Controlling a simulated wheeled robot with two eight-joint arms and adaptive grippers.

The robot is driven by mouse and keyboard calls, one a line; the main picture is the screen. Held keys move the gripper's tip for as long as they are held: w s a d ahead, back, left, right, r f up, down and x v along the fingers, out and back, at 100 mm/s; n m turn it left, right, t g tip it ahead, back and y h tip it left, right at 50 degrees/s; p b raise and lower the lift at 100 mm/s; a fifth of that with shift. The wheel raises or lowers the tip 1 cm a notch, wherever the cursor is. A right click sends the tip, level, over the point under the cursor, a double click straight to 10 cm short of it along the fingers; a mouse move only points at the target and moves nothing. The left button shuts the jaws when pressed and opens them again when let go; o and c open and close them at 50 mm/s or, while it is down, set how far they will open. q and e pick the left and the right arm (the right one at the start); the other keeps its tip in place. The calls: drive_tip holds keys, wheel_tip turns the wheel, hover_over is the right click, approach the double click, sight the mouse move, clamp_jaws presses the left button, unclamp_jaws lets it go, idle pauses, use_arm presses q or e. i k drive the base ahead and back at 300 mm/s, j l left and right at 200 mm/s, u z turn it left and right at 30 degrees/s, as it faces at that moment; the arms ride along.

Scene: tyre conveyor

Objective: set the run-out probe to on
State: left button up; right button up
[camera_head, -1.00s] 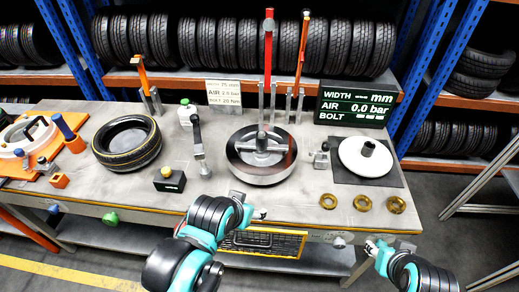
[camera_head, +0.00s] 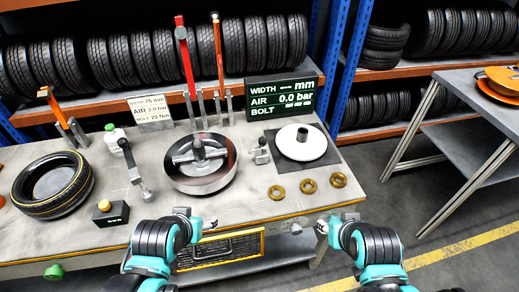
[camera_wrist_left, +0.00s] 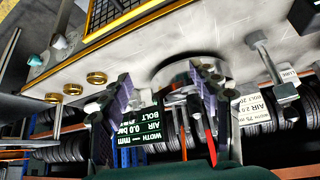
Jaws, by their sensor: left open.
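A small grey device with a knob (camera_head: 260,151) stands on the bench just right of the round metal wheel fixture (camera_head: 201,165); it may be the run-out probe, but I cannot read its setting. A black-handled lever device (camera_head: 135,170) stands left of the fixture. My left gripper (camera_head: 196,219) is over the bench's front edge, in front of the fixture, apart from both devices. In the left wrist view its dark fingers (camera_wrist_left: 158,80) are spread and empty, with the fixture (camera_wrist_left: 185,72) beyond them. My right gripper (camera_head: 325,225) is at the front edge further right; its jaw state is unclear.
Three gold rings (camera_head: 307,186) lie near the front edge. A white disc (camera_head: 302,146) on a dark mat, a display board (camera_head: 281,97), a tyre (camera_head: 53,185) and a black box with a yellow button (camera_head: 110,213) also occupy the bench. A second table (camera_head: 470,100) stands right.

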sight(261, 156)
drive_tip(key=i+l+u, duration=0.15)
drive_tip(key=l, duration=0.3)
drive_tip(key=i+l+u, duration=0.15)
drive_tip(key=l, duration=0.35)
drive_tip(key=i+l+u, duration=0.15)
drive_tip(key=l, duration=0.3)
drive_tip(key=i+j, duration=0.15)
